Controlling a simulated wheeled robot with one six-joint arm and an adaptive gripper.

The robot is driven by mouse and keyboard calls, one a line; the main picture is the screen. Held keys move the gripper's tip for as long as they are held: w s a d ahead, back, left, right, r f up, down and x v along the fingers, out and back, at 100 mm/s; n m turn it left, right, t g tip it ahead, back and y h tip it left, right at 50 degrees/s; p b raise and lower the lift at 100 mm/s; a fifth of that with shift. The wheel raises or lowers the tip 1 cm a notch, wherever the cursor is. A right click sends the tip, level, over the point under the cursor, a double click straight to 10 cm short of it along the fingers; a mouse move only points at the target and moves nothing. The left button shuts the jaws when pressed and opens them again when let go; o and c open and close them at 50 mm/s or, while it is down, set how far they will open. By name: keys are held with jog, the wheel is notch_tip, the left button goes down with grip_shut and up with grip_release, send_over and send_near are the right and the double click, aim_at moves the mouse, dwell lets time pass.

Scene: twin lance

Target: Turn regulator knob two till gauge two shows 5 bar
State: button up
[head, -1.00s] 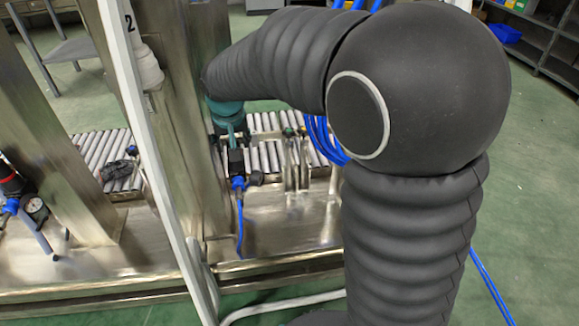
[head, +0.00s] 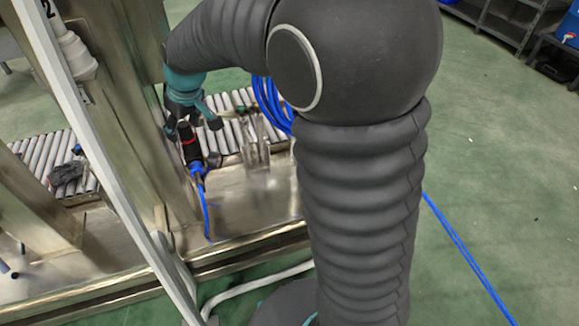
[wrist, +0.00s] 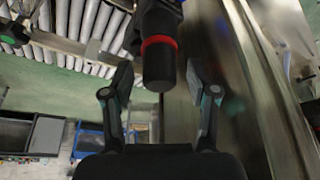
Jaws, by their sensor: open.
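The regulator knob (wrist: 158,62), a dark cylinder with a red ring, stands between my gripper's two fingers in the wrist view. My gripper (wrist: 157,82) is open, with a finger on each side and visible gaps to the knob. In the head view the regulator (head: 189,146) stands beside the steel post, with a blue fitting and hose below. My gripper (head: 186,122) is at its top, partly hidden by my arm. A small dark round part (head: 213,160) beside the regulator may be its gauge; no dial face or reading shows.
A steel post (head: 135,110) stands close to the left of the regulator. A roller conveyor (head: 50,155) lies behind. Blue hose coils (head: 272,105) hang to the right. Green floor lies open at right.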

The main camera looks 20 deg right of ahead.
jog(key=n+g+y, duration=0.1)
jog(key=n, duration=0.3)
jog(key=shift+n, duration=0.4)
jog(key=n+g+p, duration=0.1)
jog(key=n, duration=0.1)
jog(key=n+g+p, duration=0.1)
jog(key=n, duration=0.2)
jog(key=shift+r+y, duration=0.15)
jog(key=shift+y, duration=0.25)
jog(key=shift+d+r, duration=0.15)
jog(key=shift+r, duration=0.15)
jog(key=v, duration=1.3)
jog(key=s+d+f+m+t+h, duration=0.1)
jog(key=s+d+f+m, duration=0.1)
jog(key=s+m, duration=0.3)
jog(key=s+d+f+m+t+h+b, duration=0.1)
jog(key=s+d+m, duration=0.4)
jog(key=s, duration=0.7)
jog(key=s+d+f+m+t+h, duration=0.2)
jog(key=s+d+f+m, duration=0.1)
jog(key=s, duration=0.5)
jog(key=shift+s+d+f+m+b, duration=0.35)
jog(key=shift+d+f+m, duration=0.1)
jog(key=shift+m, duration=0.85)
